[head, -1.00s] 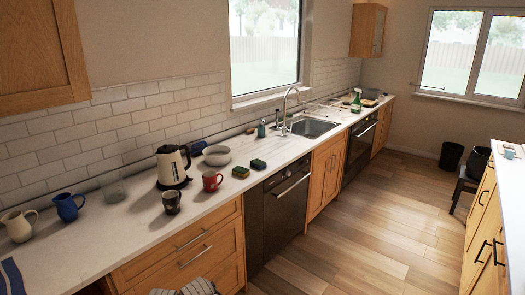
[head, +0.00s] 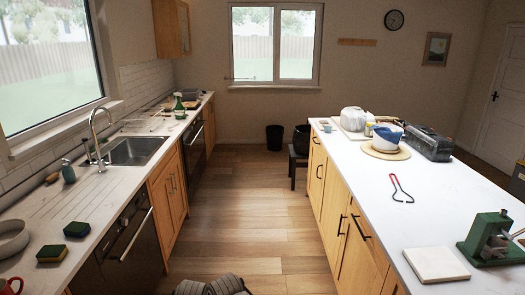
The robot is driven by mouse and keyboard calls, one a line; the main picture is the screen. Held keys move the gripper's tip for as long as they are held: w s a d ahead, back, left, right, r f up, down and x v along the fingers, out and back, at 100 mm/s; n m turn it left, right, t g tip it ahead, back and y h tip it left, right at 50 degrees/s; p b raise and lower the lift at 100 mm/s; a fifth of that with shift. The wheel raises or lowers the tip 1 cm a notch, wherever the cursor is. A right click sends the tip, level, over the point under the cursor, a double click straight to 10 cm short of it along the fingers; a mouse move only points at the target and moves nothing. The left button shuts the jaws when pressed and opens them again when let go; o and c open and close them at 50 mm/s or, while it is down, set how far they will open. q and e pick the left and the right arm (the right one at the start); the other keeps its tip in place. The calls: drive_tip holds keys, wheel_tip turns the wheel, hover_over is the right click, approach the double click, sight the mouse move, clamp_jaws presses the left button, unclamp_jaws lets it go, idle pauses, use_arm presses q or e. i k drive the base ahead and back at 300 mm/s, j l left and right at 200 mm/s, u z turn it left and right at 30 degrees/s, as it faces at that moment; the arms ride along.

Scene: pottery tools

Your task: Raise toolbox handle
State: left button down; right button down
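The toolbox (head: 428,143) is a dark grey, long box at the far right part of the white island counter. It is small in the head view, and I cannot make out the position of its handle. Neither of my grippers is in view. Only a grey ribbed part, which seems to be my own body, shows at the bottom edge.
Near the toolbox are a round board (head: 386,153) with a blue and white bowl (head: 388,135) and a white bag-like lump (head: 353,119). A red-handled wire tool (head: 395,184), a pale tile (head: 436,265) and a green device (head: 489,238) lie nearer. The wooden floor (head: 255,205) between the counters is clear.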

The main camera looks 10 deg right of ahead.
sight(434, 154)
drive_tip(key=i+z, duration=0.45)
drive_tip(key=i, duration=1.25)
drive_tip(key=i+j, duration=0.1)
drive_tip(key=i, duration=3.15)
drive_tip(key=i+j, duration=0.1)
drive_tip(key=i, duration=3.15)
drive_tip(key=z, duration=3.3)
drive_tip(key=i+l+z, duration=0.1)
drive_tip(key=z, duration=0.25)
drive_tip(key=i+z, duration=0.2)
drive_tip(key=z, duration=0.15)
